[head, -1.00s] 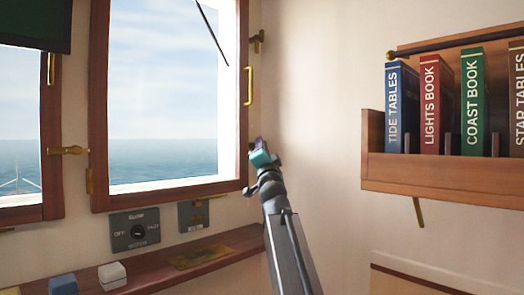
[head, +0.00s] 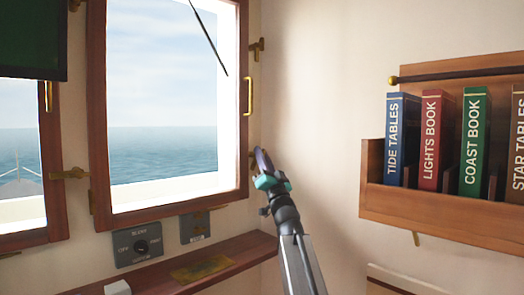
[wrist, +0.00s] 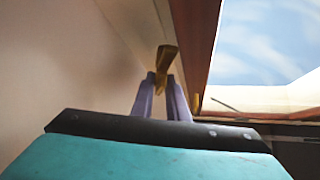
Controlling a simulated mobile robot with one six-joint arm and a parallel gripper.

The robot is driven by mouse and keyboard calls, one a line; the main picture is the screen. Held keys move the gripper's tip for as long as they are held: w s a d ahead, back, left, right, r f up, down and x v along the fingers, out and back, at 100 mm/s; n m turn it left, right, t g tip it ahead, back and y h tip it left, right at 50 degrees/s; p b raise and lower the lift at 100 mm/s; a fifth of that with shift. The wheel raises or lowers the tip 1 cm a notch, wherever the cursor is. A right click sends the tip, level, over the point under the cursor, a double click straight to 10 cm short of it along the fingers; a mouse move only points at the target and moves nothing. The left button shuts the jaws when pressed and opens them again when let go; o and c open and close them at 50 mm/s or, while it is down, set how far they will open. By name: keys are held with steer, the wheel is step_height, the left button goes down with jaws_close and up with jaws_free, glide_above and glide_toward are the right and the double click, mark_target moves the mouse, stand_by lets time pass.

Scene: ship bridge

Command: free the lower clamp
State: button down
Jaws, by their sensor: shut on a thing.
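The lower clamp (wrist: 165,58) is a small brass handle at the window's right edge. In the wrist view it stands between the tips of my gripper's two purple fingers (wrist: 161,85), and they are shut on it. In the head view my gripper (head: 262,160) is beside the lower right of the wood-framed window (head: 243,120). It mostly covers the lower clamp there. The upper brass clamp (head: 257,47) is higher on the same side.
A wooden shelf (head: 450,205) with several upright books juts from the wall at right. A ledge (head: 235,258) runs below the window, with a control panel (head: 138,250) above it. A brass pull handle (head: 249,96) is on the window frame. The wall right of my gripper is bare.

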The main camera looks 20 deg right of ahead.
steer(key=shift+r+n+y+p, duration=0.1)
steer(key=shift+n+y+p, duration=0.4)
steer(key=shift+n+y, duration=0.65)
steer(key=shift+f+n+y, duration=0.2)
steer(key=shift+n+y, duration=0.05)
steer(key=shift+n, duration=0.2)
steer(key=c, duration=1.8)
jaws_free()
steer(key=shift+s, duration=0.1)
steer(key=shift+p+v, duration=0.5)
steer(key=shift+v, duration=6.35)
steer(key=shift+f, duration=0.1)
